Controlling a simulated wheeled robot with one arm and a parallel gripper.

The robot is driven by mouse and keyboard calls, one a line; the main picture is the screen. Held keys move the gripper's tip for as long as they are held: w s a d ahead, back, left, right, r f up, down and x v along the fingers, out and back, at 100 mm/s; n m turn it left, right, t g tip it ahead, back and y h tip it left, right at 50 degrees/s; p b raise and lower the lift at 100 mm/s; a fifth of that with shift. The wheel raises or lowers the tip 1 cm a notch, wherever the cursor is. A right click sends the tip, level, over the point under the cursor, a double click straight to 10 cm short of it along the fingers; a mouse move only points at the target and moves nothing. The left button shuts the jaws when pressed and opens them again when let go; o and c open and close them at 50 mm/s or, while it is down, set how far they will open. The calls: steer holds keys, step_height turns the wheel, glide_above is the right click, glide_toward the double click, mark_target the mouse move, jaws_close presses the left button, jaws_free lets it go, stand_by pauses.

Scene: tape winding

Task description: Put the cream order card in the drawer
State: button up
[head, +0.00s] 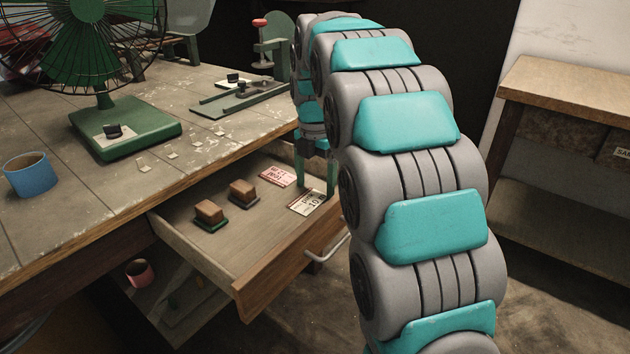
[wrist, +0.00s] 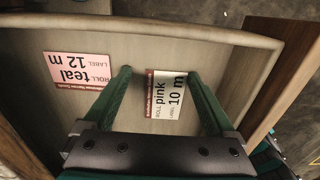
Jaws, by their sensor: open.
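The cream order card (head: 307,202), printed "ROLL pink LABEL 10 m", lies in the open drawer (head: 262,258). It also shows in the wrist view (wrist: 166,95), between the fingers of my gripper (wrist: 160,75), whose body hides its near end. My gripper (head: 316,188) reaches down into the drawer with its green fingers apart, one on each side of the card. I cannot tell whether a finger touches it.
A pink card (head: 278,177) reading "teal 12 m" lies beside the cream card. Two brown-topped stamps (head: 209,212) (head: 243,193) stand further left in the drawer. The worktable above holds a green fan (head: 125,138) and a blue mug (head: 30,177).

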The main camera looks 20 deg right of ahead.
mark_target(315, 191)
steer(key=shift+f, duration=0.15)
step_height(315, 191, up, 13)
steer(key=p, duration=0.1)
steer(key=shift+f, duration=0.2)
stand_by(0.4)
steer(key=shift+c, duration=0.4)
stand_by(0.8)
